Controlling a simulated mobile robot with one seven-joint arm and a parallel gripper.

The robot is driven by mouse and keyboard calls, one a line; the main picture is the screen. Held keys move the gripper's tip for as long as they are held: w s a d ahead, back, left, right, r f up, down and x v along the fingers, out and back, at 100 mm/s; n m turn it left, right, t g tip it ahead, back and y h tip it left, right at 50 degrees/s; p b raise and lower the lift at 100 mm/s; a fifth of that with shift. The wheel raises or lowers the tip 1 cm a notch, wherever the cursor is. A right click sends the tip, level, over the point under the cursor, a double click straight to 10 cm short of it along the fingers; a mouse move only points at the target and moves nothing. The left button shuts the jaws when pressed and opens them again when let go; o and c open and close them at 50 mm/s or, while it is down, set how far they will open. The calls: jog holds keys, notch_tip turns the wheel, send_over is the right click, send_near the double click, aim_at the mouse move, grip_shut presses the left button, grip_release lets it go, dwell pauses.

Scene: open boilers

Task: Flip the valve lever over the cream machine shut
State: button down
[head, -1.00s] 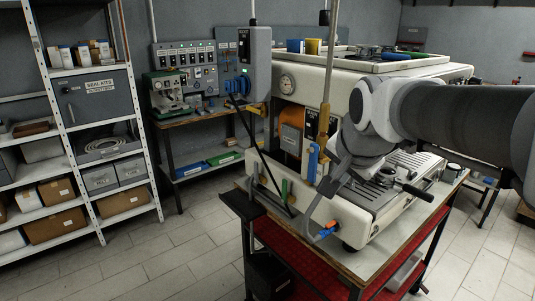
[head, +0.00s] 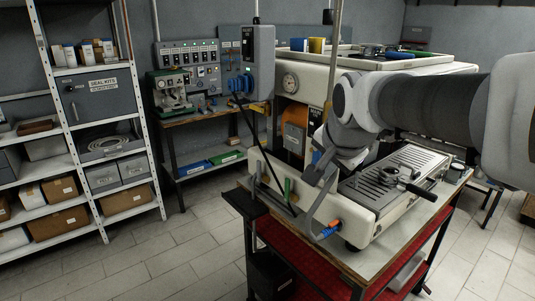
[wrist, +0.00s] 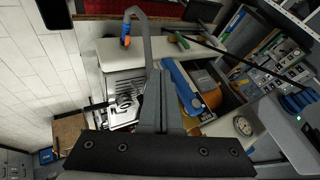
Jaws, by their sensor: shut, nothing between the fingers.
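The cream machine (head: 425,72) stands on a red-shelved cart. The blue valve lever (head: 316,157) hangs at its front, beside the upright pipe, mostly hidden behind my wrist. In the wrist view the lever (wrist: 182,88) is a long blue bar just right of my fingers, with a gap that I cannot judge in depth. My gripper (head: 318,180) points down in front of the machine, at about the lever's height. In the wrist view my gripper (wrist: 156,76) is shut and empty, its tips close to a bent grey tube (wrist: 139,30). The valve body is largely hidden by my arm.
The bent tube has an orange and blue end (head: 329,229) at the machine's front corner. A green handle (head: 287,188) and a black slanted rod stand to the left. The drip tray (head: 390,175) carries a black-handled part. The floor at left is free.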

jog(key=shift+w+a+f+t+b, duration=0.1)
jog(key=shift+f+t+b, duration=0.2)
jog(key=shift+b, duration=0.65)
jog(key=shift+w+a+m+t+y+b, duration=0.65)
jog(key=shift+t+b, duration=0.7)
jog(key=shift+b, duration=3.05)
jog(key=shift+w+a+m+t+y+b, duration=0.4)
jog(key=shift+w+t+y+b, duration=0.7)
jog(key=shift+b, duration=3.3)
jog(key=shift+w+a+m+t+y+b, duration=0.55)
jog(key=shift+t+b, duration=1)
jog(key=shift+b, duration=2.85)
jog(key=shift+w+a+r, duration=0.1)
jog(key=shift+w+a, duration=0.1)
